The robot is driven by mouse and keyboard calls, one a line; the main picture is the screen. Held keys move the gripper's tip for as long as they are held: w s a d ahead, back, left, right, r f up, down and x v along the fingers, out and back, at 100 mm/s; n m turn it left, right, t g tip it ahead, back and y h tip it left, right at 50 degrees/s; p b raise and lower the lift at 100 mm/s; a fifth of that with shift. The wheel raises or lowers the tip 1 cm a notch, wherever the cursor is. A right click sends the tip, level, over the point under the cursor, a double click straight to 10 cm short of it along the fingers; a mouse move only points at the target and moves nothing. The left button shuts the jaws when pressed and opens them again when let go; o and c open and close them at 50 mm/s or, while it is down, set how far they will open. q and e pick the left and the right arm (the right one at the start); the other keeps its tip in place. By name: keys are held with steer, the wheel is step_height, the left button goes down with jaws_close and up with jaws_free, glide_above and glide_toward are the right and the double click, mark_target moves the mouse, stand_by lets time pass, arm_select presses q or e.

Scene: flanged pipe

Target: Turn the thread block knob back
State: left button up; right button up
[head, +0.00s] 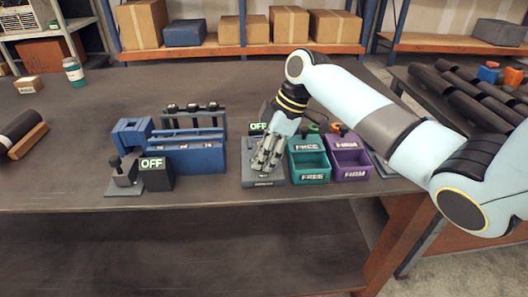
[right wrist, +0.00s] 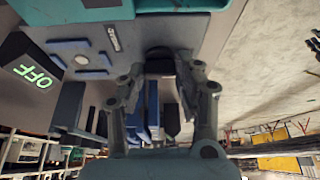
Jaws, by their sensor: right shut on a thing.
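A grey block (head: 263,181) with a label on its front stands near the table's front edge, and I take it for the thread block. My right gripper (head: 266,163) points down over it and hides most of its top. In the right wrist view the gripper (right wrist: 160,80) is shut on a dark knob-like part (right wrist: 159,54) on the grey block (right wrist: 125,60). How far the knob is turned cannot be told. A display reading OFF (head: 258,128) stands behind the block and also shows in the right wrist view (right wrist: 34,76). My left gripper is out of view.
A teal FREE bin (head: 312,177) and a purple FIRM bin (head: 350,174) stand close to the right. To the left are a blue rack (head: 190,160), a second OFF display (head: 155,177) and a grey lever device (head: 122,170). The table between is clear.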

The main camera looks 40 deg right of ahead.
steer(key=o, duration=1.1)
steer(key=shift+o, duration=0.2)
steer(key=shift+r, duration=0.1)
steer(key=v, duration=1.2)
